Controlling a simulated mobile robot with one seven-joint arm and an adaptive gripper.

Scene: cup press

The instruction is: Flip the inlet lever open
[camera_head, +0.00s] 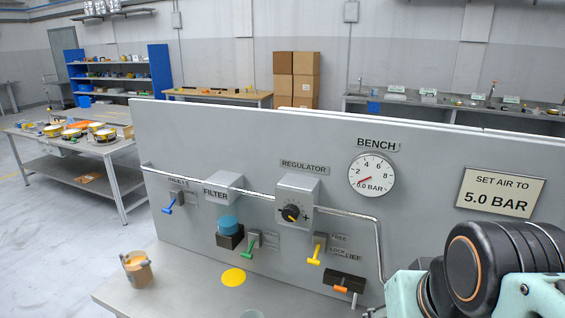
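The inlet lever (168,209) is a small blue handle at the left end of the grey panel (250,130). It slants down and to the left from its grey valve body (178,197). The inlet label (178,181) sits just above and is partly crossed by the pipe. My arm's black and mint links fill the lower right corner, far to the right of the lever. My gripper's fingers do not show, so their state is hidden.
A thin pipe (250,192) runs along the panel past the filter (222,187) and regulator (297,200). Green (247,249), yellow (315,256) and orange (340,289) handles sit lower right. An orange-brown cup (138,272) stands on the bench. The gauge (371,175) points near zero.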

